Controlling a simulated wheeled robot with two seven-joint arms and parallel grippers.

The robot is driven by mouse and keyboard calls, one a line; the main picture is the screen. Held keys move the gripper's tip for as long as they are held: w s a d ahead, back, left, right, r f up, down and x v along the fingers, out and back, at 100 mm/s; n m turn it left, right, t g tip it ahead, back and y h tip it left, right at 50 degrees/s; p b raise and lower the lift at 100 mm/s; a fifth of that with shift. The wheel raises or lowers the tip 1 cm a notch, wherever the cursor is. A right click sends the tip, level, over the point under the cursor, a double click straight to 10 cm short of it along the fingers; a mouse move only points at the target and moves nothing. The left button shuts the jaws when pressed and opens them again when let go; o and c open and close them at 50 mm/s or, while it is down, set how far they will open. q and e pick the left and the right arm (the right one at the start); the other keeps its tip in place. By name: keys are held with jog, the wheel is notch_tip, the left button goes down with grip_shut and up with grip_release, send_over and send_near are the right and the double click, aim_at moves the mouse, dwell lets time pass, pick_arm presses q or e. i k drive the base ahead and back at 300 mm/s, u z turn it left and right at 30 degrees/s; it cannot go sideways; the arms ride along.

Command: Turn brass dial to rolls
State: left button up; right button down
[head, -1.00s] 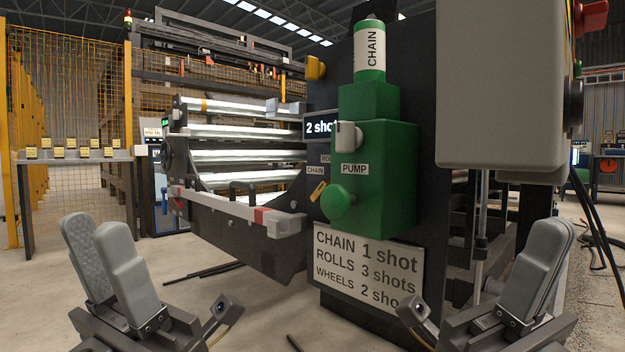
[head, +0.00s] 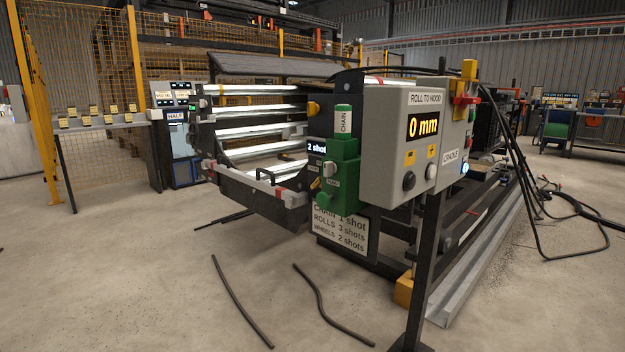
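The brass dial (head: 315,184) is a small yellow-brass pointer on the dark panel, left of the green pump (head: 343,180). It is too small here to tell which label it points at. The pump carries a grey lever, a round green knob (head: 325,200) and a green-and-white "CHAIN" can (head: 343,120) on top. A white sign (head: 340,230) below lists chain 1 shot, rolls 3 shots, wheels 2 shots. Neither gripper is in view.
A grey control box (head: 398,150) reading "0 mm" stands on a dark post (head: 425,265) right of the pump. Black hoses (head: 240,300) lie on the floor in front, and cables hang at the right. A mesh fence (head: 70,75) stands left. The left foreground floor is clear.

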aim_at(318, 182)
jog(key=z, duration=0.3)
jog(key=i, duration=1.25)
jog(key=z, duration=0.2)
